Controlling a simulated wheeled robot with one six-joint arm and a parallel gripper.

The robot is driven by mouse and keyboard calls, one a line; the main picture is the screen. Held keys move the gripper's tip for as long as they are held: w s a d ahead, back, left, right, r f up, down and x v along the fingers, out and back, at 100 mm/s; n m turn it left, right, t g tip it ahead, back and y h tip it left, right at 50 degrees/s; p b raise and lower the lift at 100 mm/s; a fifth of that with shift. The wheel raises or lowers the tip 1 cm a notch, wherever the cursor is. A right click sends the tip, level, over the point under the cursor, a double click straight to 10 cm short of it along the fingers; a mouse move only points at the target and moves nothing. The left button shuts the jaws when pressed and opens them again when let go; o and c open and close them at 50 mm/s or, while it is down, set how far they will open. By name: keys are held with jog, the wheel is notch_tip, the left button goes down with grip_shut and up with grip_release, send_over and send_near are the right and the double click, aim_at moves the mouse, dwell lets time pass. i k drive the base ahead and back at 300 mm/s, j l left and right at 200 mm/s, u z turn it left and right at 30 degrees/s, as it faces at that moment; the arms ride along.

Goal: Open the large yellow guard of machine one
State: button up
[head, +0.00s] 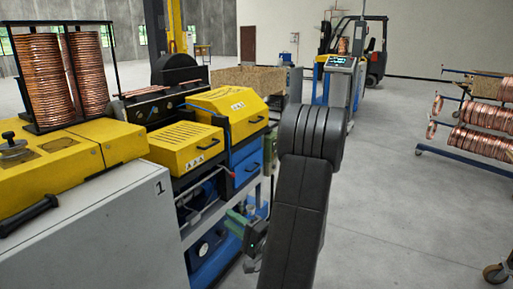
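Machine one stands on the left; its grey cabinet (95,235) bears the number 1. Yellow covers sit on top. One wide yellow cover (60,150) lies at the near left, with a black bar handle (28,215) at its front. A yellow guard with a dark handle (228,108) is farther back, and a slotted smaller yellow guard (185,146) is beside it. All look shut. I cannot tell for sure which is the large guard. My black arm rises in front, right of the machine. My gripper's fingers do not show.
A rack with copper coils (88,72) stands on the machine at the back left. A control panel on a post (340,64) and a forklift (372,52) are behind. A cart of copper coils (485,115) stands right. The floor (400,210) between is clear.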

aim_at(248, 114)
jog(key=i+l, duration=0.35)
jog(key=i, duration=0.3)
jog(key=i+l+u, duration=0.15)
jog(key=i+l, duration=0.25)
jog(key=i, duration=0.3)
jog(key=i+l, duration=0.45)
jog(key=i, duration=0.2)
jog(key=i+l+u, duration=0.1)
jog(key=i+l, duration=0.35)
jog(key=i, duration=0.2)
